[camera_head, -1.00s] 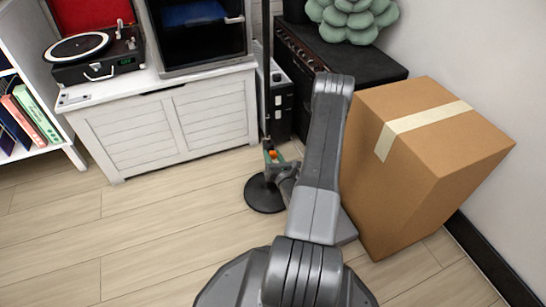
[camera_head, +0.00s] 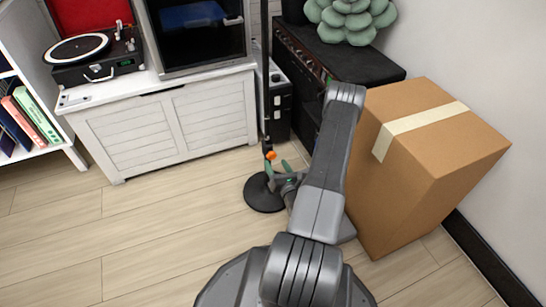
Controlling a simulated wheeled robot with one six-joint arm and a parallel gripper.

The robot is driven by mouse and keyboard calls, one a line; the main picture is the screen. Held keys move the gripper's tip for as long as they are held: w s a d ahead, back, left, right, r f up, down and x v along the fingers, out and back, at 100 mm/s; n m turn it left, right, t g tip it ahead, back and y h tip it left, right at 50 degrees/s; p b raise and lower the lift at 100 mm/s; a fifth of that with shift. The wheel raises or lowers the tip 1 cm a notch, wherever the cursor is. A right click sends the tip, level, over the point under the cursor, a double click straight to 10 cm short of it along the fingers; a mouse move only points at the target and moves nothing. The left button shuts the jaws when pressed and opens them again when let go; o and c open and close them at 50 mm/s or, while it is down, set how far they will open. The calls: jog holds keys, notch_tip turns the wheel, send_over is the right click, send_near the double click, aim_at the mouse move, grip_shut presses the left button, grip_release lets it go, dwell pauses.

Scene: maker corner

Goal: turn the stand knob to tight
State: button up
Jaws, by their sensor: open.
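The stand is a thin black pole (camera_head: 265,90) on a round black base (camera_head: 263,195) that rests on the floor. Its small orange knob (camera_head: 270,155) sits low on the pole. My gripper (camera_head: 278,167), with green fingertips, is open just below and to the right of the knob. The knob shows clear above the fingers, and nothing is seen between them. My arm comes up from the bottom of the view and hides the floor to the right of the gripper. The knob is too small to read its setting.
A large cardboard box (camera_head: 445,170) stands close to the right of my arm. A white cabinet (camera_head: 165,125) with a record player (camera_head: 95,55) is behind to the left. A black amplifier (camera_head: 345,65) stands behind the pole. The floor (camera_head: 150,230) at the left is clear.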

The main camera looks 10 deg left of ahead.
jog(key=p+v, duration=0.1)
jog(key=v, duration=0.7)
jog(key=shift+s+d+p, duration=0.25)
jog(key=shift+s+p, duration=0.05)
